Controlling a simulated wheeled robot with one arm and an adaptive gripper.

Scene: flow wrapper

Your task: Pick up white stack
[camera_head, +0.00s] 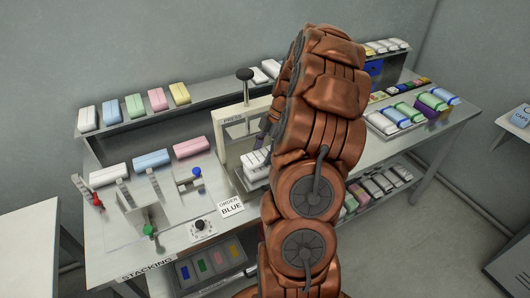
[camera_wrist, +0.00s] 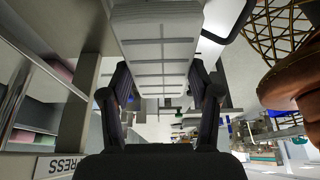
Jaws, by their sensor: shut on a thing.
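The white stack (camera_wrist: 155,40) fills the upper middle of the wrist view, a pale block with several layers and cross lines. My gripper (camera_wrist: 158,88) has one dark finger on each side of it and is shut on it. In the head view, a white stack (camera_head: 256,160) shows at the press, just left of my copper-coloured arm. My arm hides most of the gripper and part of the stack there. I cannot tell whether the stack still touches the surface below it.
The press frame (camera_head: 219,145) with its black knob stands close left of my arm. An "ORDER BLUE" sign (camera_head: 231,208) stands in front. A shelf (camera_head: 135,121) holds coloured packs behind. A tray (camera_head: 379,124) of rolls lies right.

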